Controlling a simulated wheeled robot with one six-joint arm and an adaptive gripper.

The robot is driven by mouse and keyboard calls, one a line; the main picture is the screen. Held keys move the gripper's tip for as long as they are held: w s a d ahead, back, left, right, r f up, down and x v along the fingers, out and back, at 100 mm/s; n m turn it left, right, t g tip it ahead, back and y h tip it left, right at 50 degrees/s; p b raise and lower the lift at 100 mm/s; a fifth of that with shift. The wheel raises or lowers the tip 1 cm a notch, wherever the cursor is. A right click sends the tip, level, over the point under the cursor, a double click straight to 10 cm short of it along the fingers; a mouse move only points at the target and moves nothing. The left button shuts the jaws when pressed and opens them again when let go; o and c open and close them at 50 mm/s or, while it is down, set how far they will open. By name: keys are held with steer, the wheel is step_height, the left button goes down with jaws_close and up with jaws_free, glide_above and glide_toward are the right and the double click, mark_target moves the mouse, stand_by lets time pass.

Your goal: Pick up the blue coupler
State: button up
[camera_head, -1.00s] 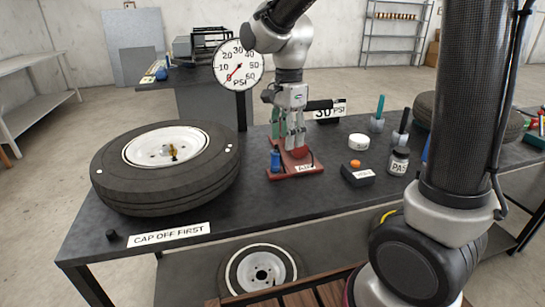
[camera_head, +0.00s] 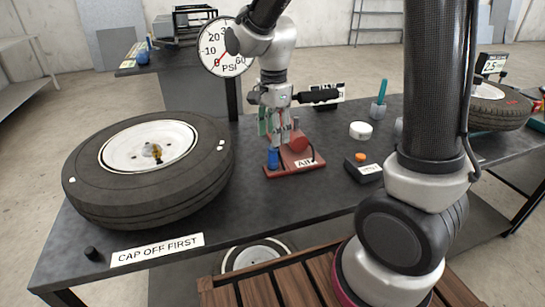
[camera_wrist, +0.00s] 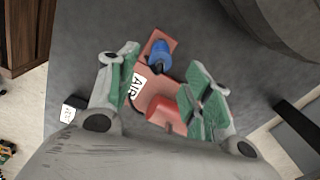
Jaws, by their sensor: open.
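The blue coupler (camera_head: 273,159) stands at the left end of a red base (camera_head: 285,171) labelled AIR on the dark table. In the wrist view the blue coupler (camera_wrist: 159,55) lies ahead of and roughly between my fingertips. My gripper (camera_head: 273,128) is open above the base, its green-padded fingers just above or behind the coupler; I cannot tell whether they touch it. In the wrist view my gripper (camera_wrist: 162,72) has its fingers wide apart with nothing held. A red cylinder (camera_wrist: 162,112) stands on the base between the fingers.
A large tire (camera_head: 85,170) lies left of the base, near a CAP OFF FIRST sign (camera_head: 157,249). A black box with an orange button (camera_head: 362,168) sits right of the base. A round gauge (camera_head: 225,48) stands behind. A white round tin (camera_head: 360,130) is farther right.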

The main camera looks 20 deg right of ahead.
mark_target(273, 150)
steer(key=shift+f, duration=3.2)
steer(key=shift+a, duration=0.1)
jaws_close()
